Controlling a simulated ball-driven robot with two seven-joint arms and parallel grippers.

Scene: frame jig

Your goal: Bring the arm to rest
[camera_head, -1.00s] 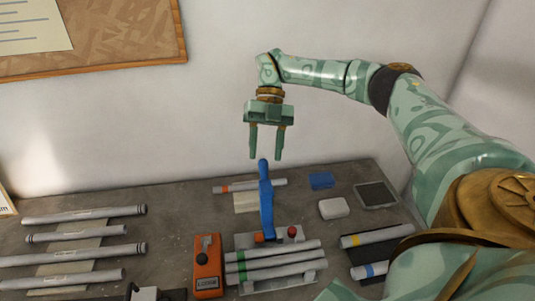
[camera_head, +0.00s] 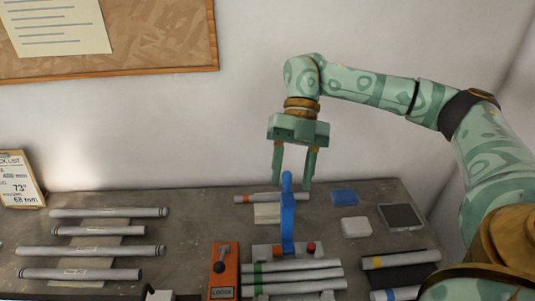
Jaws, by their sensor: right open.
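My right gripper (camera_head: 293,168) hangs above the back of the bench, fingers pointing down, apart and with nothing between them. Its arm comes in from the right. Below it a blue upright part (camera_head: 288,215) stands on the grey jig (camera_head: 262,252); in the picture its top reaches the level of the fingertips, but I cannot tell whether they touch. Tubes with green bands (camera_head: 290,278) lie at the jig. My left gripper is not in view.
An orange lever box (camera_head: 224,270) labelled LOOSE stands left of the jig. Several grey tubes (camera_head: 105,250) lie at left. Banded tubes (camera_head: 400,260) lie on a dark mat at right. A white block (camera_head: 355,227), blue block (camera_head: 344,196) and dark-topped pad (camera_head: 401,216) lie at back right.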

